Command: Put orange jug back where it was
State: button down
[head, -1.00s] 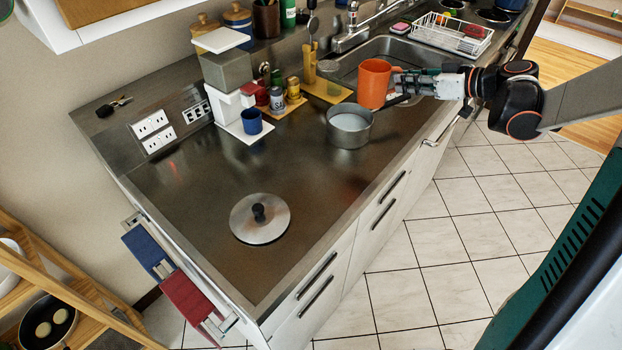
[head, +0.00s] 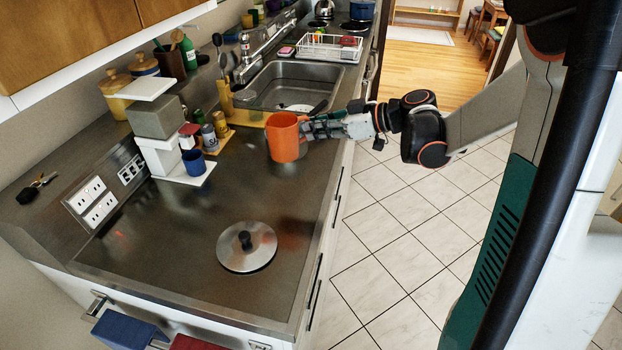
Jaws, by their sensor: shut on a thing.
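The orange jug (head: 287,138) is upright over the steel counter, toward its right edge and in front of the sink. My gripper (head: 318,128) reaches in from the right and is shut on the jug's right side, where the handle would be; the fingers hide that part. I cannot tell whether the jug's base touches the counter or hangs just above it.
A pot lid (head: 246,247) lies on the near counter (head: 170,265). A blue cup (head: 194,162) on a white tray, spice jars (head: 209,137) and a white coffee machine (head: 159,154) stand at left. The sink (head: 290,84) and dish rack (head: 330,46) are behind. Counter between lid and jug is clear.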

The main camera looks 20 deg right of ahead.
notch_tip(320, 180, down, 14)
jog(key=b, duration=0.4)
jog(key=shift+r+b, duration=0.2)
jog(key=shift+b, duration=0.1)
jog(key=shift+f, duration=0.2)
jog(key=c, duration=1.7)
grip_release()
jog(key=shift+r, duration=0.1)
jog(key=shift+r, duration=0.1)
jog(key=p+v, duration=0.3)
jog(key=v, duration=0.9)
jog(key=shift+r, duration=0.1)
